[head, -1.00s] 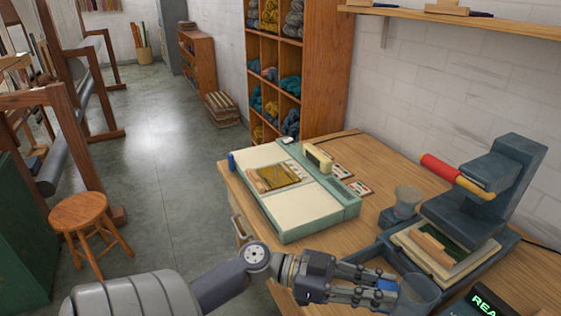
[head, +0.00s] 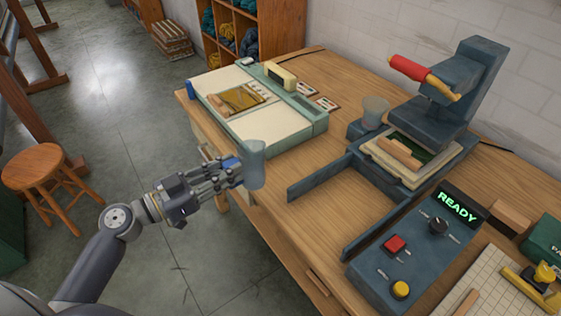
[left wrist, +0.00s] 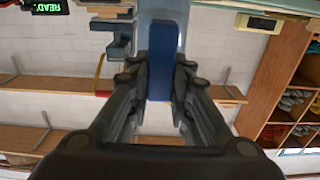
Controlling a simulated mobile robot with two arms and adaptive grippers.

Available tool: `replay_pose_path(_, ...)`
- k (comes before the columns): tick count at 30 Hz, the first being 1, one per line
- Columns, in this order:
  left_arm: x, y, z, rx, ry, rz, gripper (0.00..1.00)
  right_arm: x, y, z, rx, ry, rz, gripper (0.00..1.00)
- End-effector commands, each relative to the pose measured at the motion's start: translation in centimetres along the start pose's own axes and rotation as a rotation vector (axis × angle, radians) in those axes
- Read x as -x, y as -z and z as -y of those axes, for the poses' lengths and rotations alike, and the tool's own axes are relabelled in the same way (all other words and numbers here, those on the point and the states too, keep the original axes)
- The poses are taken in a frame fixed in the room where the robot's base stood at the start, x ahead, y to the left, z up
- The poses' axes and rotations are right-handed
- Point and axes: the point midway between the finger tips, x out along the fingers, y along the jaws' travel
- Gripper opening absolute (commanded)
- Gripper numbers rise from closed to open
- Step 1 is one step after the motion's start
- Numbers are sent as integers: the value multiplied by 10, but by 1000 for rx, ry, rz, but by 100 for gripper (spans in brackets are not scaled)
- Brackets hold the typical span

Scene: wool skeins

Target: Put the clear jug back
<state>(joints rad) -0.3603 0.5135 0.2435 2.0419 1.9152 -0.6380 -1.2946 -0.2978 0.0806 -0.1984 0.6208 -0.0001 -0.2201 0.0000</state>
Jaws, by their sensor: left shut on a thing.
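The clear jug (head: 256,166) is a see-through grey cup with a blue handle. My left gripper (head: 231,172) is shut on the handle and holds the jug roughly upright by the table's front edge, in front of the pale flat machine. In the left wrist view the blue handle (left wrist: 161,62) sits between the fingers of my left gripper (left wrist: 162,85), with part of the clear jug beyond it. My right gripper is not in view.
A press (head: 455,95) with a red handle stands at the back right, a clear cup (head: 375,111) beside it. A control box (head: 412,250) reads READY. The pale flat machine (head: 256,104) is at the table's left. Bare wood (head: 275,220) lies right of the jug. A stool (head: 38,167) stands on the floor.

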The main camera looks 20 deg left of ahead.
Motion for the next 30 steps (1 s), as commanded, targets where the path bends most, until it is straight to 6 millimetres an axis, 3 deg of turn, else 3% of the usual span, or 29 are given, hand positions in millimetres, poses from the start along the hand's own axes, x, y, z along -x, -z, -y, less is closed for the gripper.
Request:
replay_pose_path(1,-14,7,1,-1,-2,-5,0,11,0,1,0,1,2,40)
replay_pose_path(9,-82,1,6,0,-2,-4,0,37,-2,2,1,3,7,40)
replay_pose_path(15,-122,-6,8,1,-2,-2,0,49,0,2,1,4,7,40)
replay_pose_path(21,-136,-12,9,1,-2,-1,0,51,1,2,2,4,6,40)
replay_pose_path(30,-135,-44,9,3,-2,1,0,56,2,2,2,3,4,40)
